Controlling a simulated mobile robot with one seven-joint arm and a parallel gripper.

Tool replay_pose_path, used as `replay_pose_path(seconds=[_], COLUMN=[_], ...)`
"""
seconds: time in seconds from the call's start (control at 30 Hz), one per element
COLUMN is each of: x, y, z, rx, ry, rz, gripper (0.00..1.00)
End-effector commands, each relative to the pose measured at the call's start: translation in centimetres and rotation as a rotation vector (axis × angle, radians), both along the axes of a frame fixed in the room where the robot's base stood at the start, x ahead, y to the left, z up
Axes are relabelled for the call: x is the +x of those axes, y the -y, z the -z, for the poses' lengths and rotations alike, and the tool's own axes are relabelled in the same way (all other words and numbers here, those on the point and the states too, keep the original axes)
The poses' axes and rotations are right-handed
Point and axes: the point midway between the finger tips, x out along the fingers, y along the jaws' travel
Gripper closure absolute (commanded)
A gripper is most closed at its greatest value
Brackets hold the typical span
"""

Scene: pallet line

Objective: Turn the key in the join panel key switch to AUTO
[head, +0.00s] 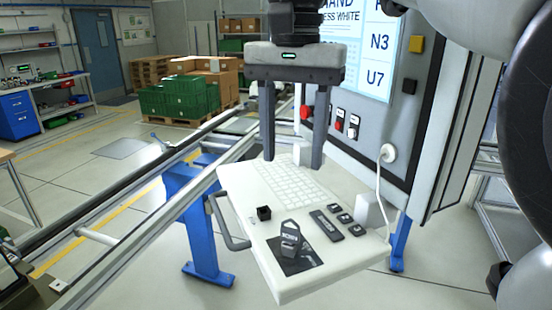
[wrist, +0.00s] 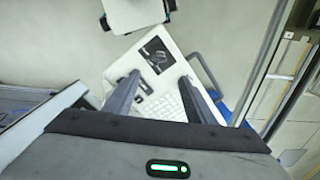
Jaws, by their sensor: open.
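The join panel (head: 350,162) stands at the right in the head view, with a lit screen (head: 350,40) and a white keyboard shelf (head: 330,280). Below the screen are a red button (head: 306,112) and small red and black switches (head: 347,124). My gripper (head: 294,163) is open and empty, fingers down over the keyboard, in front of the panel. In the wrist view its fingers (wrist: 160,76) straddle part of the shelf (wrist: 118,72).
A white cable (head: 378,185) hangs at the panel's right. Conveyor rails (head: 130,220) run on the left.

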Motion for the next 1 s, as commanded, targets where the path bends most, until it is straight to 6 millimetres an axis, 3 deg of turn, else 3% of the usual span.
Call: replay_pose_path(seconds=[0.6,0.8,1.0], x=[-0.1,-0.1,0.0], y=[0.0,0.0,0.0], z=[12.1,14.9,16.1], rx=[-0.001,0.000,0.001], ry=[-0.001,0.000,0.001], rz=[-0.002,-0.003,-0.002], gripper=[0.50,0.50,0.50])
